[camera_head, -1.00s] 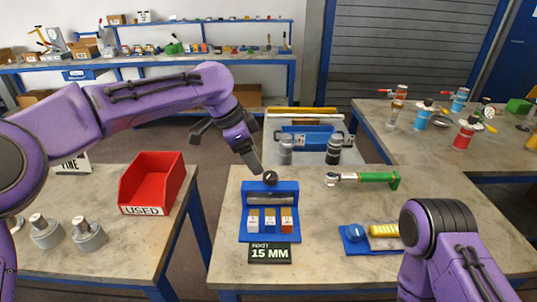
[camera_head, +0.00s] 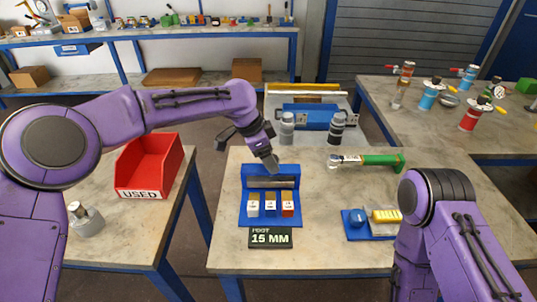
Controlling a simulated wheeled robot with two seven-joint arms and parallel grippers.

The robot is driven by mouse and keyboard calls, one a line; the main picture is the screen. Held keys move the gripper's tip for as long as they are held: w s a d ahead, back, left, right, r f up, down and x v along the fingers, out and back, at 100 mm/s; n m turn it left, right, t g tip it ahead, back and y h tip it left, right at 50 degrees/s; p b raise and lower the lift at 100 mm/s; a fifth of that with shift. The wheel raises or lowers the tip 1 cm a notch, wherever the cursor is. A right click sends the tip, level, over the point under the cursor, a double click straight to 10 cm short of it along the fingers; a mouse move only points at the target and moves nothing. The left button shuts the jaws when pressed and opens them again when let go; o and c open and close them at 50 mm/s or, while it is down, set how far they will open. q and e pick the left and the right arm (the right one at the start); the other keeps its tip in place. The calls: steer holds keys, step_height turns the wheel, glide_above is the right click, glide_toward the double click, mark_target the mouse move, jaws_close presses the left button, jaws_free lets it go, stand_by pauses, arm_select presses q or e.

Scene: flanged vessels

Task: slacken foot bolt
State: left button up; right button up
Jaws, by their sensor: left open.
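My left gripper (camera_head: 268,158) is open and points down at the back edge of the blue socket rack (camera_head: 256,183). The dark round piece seen there earlier is hidden behind it, and I cannot tell whether the fingers touch it. Several small blocks with white, yellow-brown and orange faces stand in the rack. A sign (camera_head: 270,238) reading "FOOT 15 MM" lies in front. A wrench with a green handle (camera_head: 382,160) and metal head lies to the right of the rack. My right arm shows at lower right, its gripper out of view. I cannot make out a foot bolt.
A red bin marked "USED" (camera_head: 150,170) and a grey metal part (camera_head: 86,221) are on the left table. A blue tray (camera_head: 366,231) with a yellow piece lies at right. Red and blue valve fittings (camera_head: 432,95) stand on the right bench.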

arm_select(q)
steer(key=shift+s, duration=0.1)
steer(key=c, duration=1)
steer(key=shift+r+n+p, duration=0.2)
steer(key=shift+n+p, duration=0.3)
steer(key=shift+p, duration=0.35)
steer(key=n+t+p, duration=0.1)
steer(key=p, duration=0.1)
steer(key=shift+n+p, duration=0.3)
steer(key=shift+n, duration=0.1)
steer(key=shift+d+n+t+y+p, duration=0.1)
steer(key=shift+n+t+y+p, duration=0.3)
steer(key=shift+n+p, duration=0.65)
steer(key=shift+f+n+p, duration=0.15)
steer(key=shift+n+p, duration=0.55)
steer(key=shift+n, duration=0.05)
steer(key=shift+t, duration=0.3)
steer(key=o, duration=1)
